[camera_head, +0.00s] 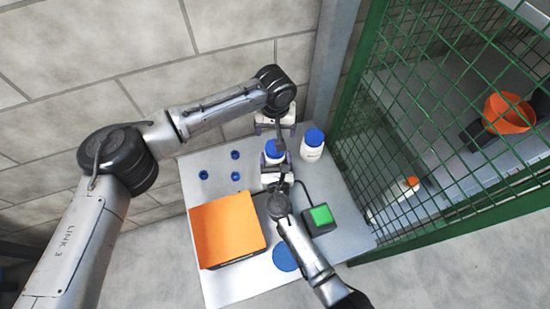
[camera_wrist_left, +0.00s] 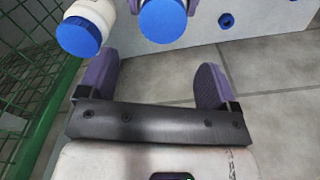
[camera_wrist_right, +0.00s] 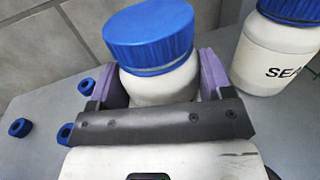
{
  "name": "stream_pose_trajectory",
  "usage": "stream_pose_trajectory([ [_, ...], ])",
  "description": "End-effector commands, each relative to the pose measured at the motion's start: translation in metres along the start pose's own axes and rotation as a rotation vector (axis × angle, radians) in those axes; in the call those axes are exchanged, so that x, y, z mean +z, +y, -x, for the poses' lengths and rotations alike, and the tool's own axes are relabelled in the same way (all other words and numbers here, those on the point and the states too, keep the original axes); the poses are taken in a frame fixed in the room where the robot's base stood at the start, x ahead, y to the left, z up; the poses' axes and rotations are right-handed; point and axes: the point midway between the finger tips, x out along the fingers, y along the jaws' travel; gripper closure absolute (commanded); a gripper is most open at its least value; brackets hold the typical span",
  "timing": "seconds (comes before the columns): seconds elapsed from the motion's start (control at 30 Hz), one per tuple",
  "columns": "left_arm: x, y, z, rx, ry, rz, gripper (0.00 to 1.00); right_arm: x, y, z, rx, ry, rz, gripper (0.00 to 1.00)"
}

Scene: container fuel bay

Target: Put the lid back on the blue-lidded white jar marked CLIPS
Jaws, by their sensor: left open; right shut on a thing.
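A white jar (camera_wrist_right: 160,88) stands between the fingers of my right gripper (camera_head: 277,172), which is shut on it. A blue lid (camera_wrist_right: 150,35) sits on top of this jar; how tightly it sits I cannot tell. The lid also shows in the left wrist view (camera_wrist_left: 163,20) and the head view (camera_head: 274,149). Any marking on this jar is hidden. My left gripper (camera_head: 277,127) is open and empty, just behind the held jar and near its lid. A second blue-lidded white jar (camera_head: 312,150) stands to the right; its label begins "SEA".
An orange bin (camera_head: 228,230) and a flat blue disc (camera_head: 286,258) are at the table's front. A green button box (camera_head: 320,216) with a cable sits right. Small blue rings (camera_head: 235,155) lie at the left. Green mesh (camera_head: 430,150) borders the right side; the wall is behind.

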Motion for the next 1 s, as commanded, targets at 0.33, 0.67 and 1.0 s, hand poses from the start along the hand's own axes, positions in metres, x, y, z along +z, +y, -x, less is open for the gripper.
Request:
stream_pose_trajectory([
  [0.33,0.006,-0.002,0.000,-0.009,-0.039,0.023,0.16,0.000,0.000,0.000,0.000,0.001,0.001,0.93],
  [0.67,0.007,-0.001,-0.015,-0.010,-0.040,0.022,0.16,-0.001,0.000,0.000,0.000,0.001,0.001,0.93],
  [1.0,0.008,-0.002,-0.059,-0.009,-0.039,0.023,0.16,-0.001,0.000,0.000,0.000,0.001,0.001,0.93],
])
